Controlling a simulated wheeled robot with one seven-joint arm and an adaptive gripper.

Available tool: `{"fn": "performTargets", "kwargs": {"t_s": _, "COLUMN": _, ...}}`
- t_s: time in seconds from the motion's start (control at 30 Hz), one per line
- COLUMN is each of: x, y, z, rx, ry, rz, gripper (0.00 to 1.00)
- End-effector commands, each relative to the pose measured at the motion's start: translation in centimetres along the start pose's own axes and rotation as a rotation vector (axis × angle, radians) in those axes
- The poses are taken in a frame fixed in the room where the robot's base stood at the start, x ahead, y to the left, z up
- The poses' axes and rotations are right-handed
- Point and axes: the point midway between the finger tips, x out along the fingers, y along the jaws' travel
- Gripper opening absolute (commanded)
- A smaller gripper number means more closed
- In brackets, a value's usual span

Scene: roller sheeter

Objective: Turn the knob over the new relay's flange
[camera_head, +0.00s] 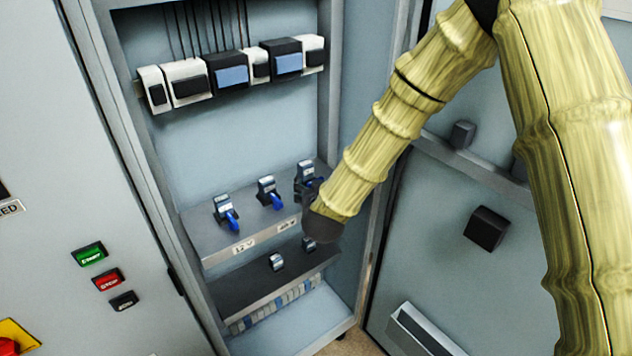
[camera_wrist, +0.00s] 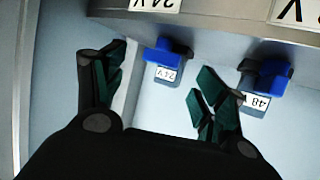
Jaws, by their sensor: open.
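Three small grey relays with blue knobs stand along the upper shelf in the head view: a left relay (camera_head: 222,208), a middle relay (camera_head: 266,186) and a right relay (camera_head: 306,170). I cannot tell which is the new one. My gripper (camera_wrist: 160,68) is open and empty in the wrist view, its green-padded fingers spread. A blue knob (camera_wrist: 165,52) on a relay labelled 24 V shows between and beyond the fingers. Another blue knob (camera_wrist: 268,76), on a relay labelled 48 V, is just right of the right finger. In the head view my arm hides most of the gripper.
The shelf (camera_head: 215,250) has voltage labels on its front edge. A lower shelf (camera_head: 240,293) holds two small grey parts (camera_head: 276,262). A row of modules (camera_head: 230,72) is mounted above. The open cabinet door (camera_head: 440,250) stands right; start and stop buttons (camera_head: 108,279) are left.

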Motion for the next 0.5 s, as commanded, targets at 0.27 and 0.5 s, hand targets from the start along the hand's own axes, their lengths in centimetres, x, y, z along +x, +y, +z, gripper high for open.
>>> {"fn": "performTargets", "kwargs": {"t_s": 0.27, "x": 2.9, "y": 0.0, "z": -0.1, "rx": 0.000, "ry": -0.001, "rz": 0.000, "gripper": 0.71}}
{"fn": "performTargets", "kwargs": {"t_s": 0.5, "x": 3.8, "y": 0.0, "z": 0.1, "rx": -0.001, "ry": -0.001, "rz": -0.001, "gripper": 0.71}}
